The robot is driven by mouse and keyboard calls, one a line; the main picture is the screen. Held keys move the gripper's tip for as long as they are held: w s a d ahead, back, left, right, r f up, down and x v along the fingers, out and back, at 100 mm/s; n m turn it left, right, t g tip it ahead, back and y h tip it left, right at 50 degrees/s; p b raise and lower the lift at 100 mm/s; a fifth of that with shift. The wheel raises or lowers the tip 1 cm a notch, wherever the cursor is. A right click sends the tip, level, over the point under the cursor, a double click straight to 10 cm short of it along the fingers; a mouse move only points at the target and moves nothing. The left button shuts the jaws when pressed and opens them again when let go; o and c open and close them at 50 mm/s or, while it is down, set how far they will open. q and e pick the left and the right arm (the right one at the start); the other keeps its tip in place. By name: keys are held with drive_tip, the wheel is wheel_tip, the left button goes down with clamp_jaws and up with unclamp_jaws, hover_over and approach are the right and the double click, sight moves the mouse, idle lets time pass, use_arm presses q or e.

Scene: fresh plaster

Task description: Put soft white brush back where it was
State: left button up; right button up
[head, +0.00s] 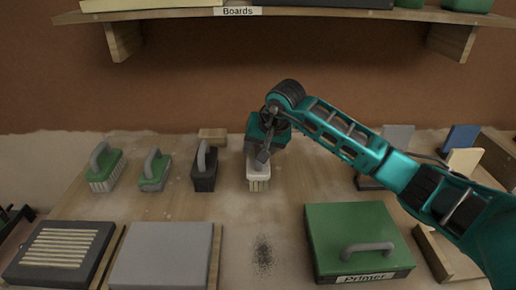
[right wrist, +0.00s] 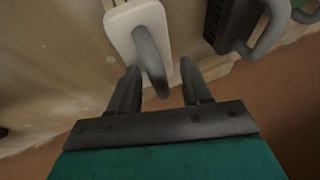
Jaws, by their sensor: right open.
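The soft white brush (head: 258,182) stands on the table, bristles down, at the right end of a row of brushes. My right gripper (head: 264,154) is over it from behind and hides much of its top. In the right wrist view the brush shows a white back (right wrist: 122,24) and a grey loop handle. My right gripper (right wrist: 160,68) is open there, with the near end of the handle between or just beyond its fingertips; I cannot tell if they touch.
A black brush (head: 204,172) stands close left of the white one, then two green brushes (head: 153,172). A green Primer box (head: 350,236) is at front right, a grey slab (head: 163,255) at front left. A wooden block (head: 212,135) lies behind. A shelf (head: 300,14) hangs above.

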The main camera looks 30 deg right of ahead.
drive_tip(key=v, duration=1.1)
drive_tip(key=shift+r+p, duration=0.25)
drive_tip(key=shift+p, duration=0.05)
drive_tip(key=shift+s, duration=0.1)
